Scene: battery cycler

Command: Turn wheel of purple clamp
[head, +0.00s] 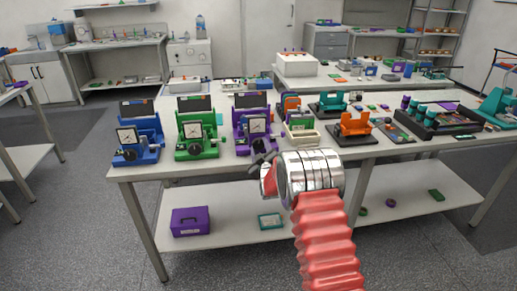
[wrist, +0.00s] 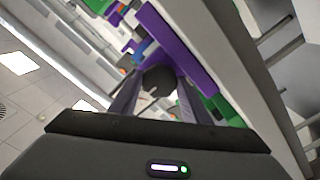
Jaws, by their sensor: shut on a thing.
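My gripper (head: 262,162) is at the front of the purple clamp, near the table's front edge, and is shut on the wheel. In the head view the gripper hides most of the wheel.
A blue clamp (head: 138,138) and a green clamp (head: 197,133) stand to the left. An orange cradle (head: 356,128) and an open beige box (head: 301,134) are to the right. A purple box (head: 190,221) lies on the lower shelf. The table front edge is close below my gripper.

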